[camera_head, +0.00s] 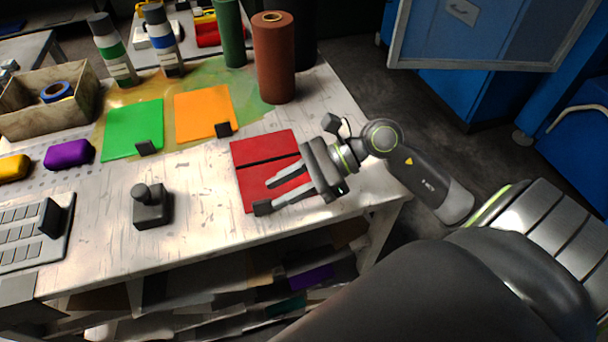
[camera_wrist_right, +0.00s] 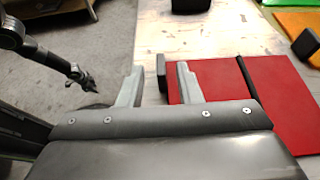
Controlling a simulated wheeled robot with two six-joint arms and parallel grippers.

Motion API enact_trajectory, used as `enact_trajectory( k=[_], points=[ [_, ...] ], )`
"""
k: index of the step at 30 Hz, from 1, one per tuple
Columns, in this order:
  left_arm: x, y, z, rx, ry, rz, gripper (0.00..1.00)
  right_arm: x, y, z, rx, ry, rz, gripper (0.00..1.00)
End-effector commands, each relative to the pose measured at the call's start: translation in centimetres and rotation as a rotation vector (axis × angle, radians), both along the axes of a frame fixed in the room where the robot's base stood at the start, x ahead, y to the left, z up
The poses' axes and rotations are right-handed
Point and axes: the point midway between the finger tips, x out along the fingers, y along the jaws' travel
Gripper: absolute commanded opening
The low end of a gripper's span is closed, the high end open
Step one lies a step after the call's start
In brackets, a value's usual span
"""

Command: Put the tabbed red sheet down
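The red sheet (camera_head: 262,180) lies flat on the table near its right end, with a dark strip across it. Its black tab (camera_head: 262,208) is at the near left corner. My right gripper (camera_head: 268,195) reaches over the sheet from the right, its fingers apart. In the right wrist view, the tab (camera_wrist_right: 162,75) shows between the two open fingers (camera_wrist_right: 160,80), touching neither visibly, beside the red sheet (camera_wrist_right: 285,95). The gripper hides part of the sheet. A dark arm at the left of the wrist view, seemingly my left, ends in a small gripper (camera_wrist_right: 86,82); its opening is unclear.
A green sheet (camera_head: 133,128) and an orange sheet (camera_head: 203,110), each with a black tab, lie farther back. A brown cylinder (camera_head: 275,60) stands behind the red sheet. A dark knobbed block (camera_head: 152,208) sits to the left. Table between block and red sheet is clear.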

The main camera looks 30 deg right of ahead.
Motion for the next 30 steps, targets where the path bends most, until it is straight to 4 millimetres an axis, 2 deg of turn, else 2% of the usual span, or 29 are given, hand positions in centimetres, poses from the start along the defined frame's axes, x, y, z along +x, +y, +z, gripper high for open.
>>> enact_trajectory(
  k=[6, 12, 30],
  points=[
    [0.0, 0.0, -0.2, 0.000, 0.000, 0.000, 0.36, -0.6, -2.0, 0.7, -0.006, 0.001, -0.001, 0.32],
    [0.0, 0.0, -0.3, 0.000, 0.001, 0.000, 0.36, -0.9, -3.1, 1.3, -0.003, 0.001, 0.001, 0.32],
    [0.0, 0.0, -0.3, 0.000, 0.001, 0.000, 0.36, -1.0, -3.6, 1.6, 0.000, 0.001, 0.000, 0.32]
  ],
)
